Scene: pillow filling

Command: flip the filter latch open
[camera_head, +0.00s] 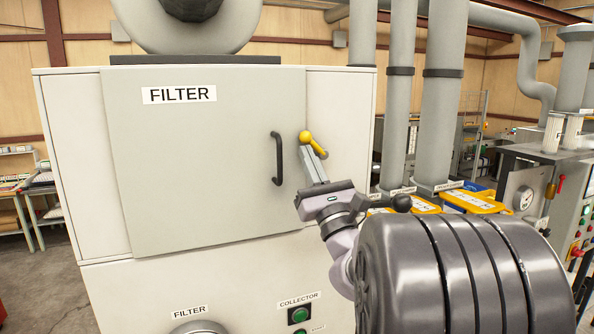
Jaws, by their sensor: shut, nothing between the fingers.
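The filter latch (310,141) is a yellow lever with a rounded knob on the right edge of the filter cabinet front. It slants from the knob at upper left down to the right. My gripper (314,160) is shut and empty, with its fingertips pointing up at the latch from just below. The fingers overlap the lower part of the latch in the picture, and I cannot tell whether they touch it. The filter door (205,160), labelled FILTER, lies flush with the cabinet. Its black handle (277,158) is left of the latch.
The white cabinet (345,110) fills the left and middle. A green collector button (300,314) is below the door. Grey vertical pipes (440,110) with yellow plates (474,201) stand to the right. A control panel (580,215) is at far right. Open floor shows at far left.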

